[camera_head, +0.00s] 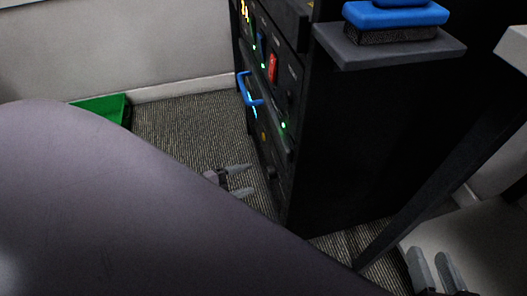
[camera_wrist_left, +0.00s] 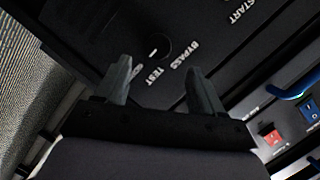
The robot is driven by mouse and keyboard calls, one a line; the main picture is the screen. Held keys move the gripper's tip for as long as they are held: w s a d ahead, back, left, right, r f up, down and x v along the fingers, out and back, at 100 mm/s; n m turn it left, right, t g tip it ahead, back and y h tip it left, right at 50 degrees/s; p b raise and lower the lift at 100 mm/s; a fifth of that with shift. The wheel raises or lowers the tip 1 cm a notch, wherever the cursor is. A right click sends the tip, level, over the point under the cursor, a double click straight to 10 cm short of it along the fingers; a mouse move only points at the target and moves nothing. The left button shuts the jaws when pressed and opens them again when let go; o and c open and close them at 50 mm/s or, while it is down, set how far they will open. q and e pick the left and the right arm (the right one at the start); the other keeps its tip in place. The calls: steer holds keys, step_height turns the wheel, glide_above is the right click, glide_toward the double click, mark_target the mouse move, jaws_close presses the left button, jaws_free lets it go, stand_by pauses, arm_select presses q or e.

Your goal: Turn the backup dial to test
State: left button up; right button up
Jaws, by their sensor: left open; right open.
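The backup dial (camera_wrist_left: 153,46) is a round black knob with a short white mark, on a dark panel in the left wrist view. The words BYPASS and TEST are printed beside it, and a third label is partly hidden by a finger. My left gripper (camera_wrist_left: 158,65) is open, its fingers apart on either side of the dial area, with nothing between them. In the head view my left gripper (camera_head: 251,179) is low in front of the black rack (camera_head: 350,150). I cannot make out the dial's mark there. My right gripper (camera_head: 428,252) is open and empty at the lower right.
A blue handle (camera_head: 250,90), a red switch (camera_head: 272,68) and lit lights are on the rack front. A blue brush (camera_head: 395,18) sits on a grey shelf (camera_head: 390,52). A green bin (camera_head: 105,106) stands by the wall. Carpet is clear left of the rack.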

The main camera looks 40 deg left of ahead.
mark_target(271, 173)
arm_select(q)
steer(key=b+x, duration=0.2)
steer(key=x, duration=0.5)
steer(key=shift+b, duration=0.3)
arm_select(e)
steer(key=shift+s+d+r+n+t+h, duration=0.15)
steer(key=shift+s+d+n+t+h, duration=0.15)
steer(key=shift+d+n+t, duration=0.35)
arm_select(q)
steer(key=shift+f, duration=0.1)
arm_select(e)
steer(key=shift+d, duration=0.1)
arm_select(q)
steer(key=c, duration=1)
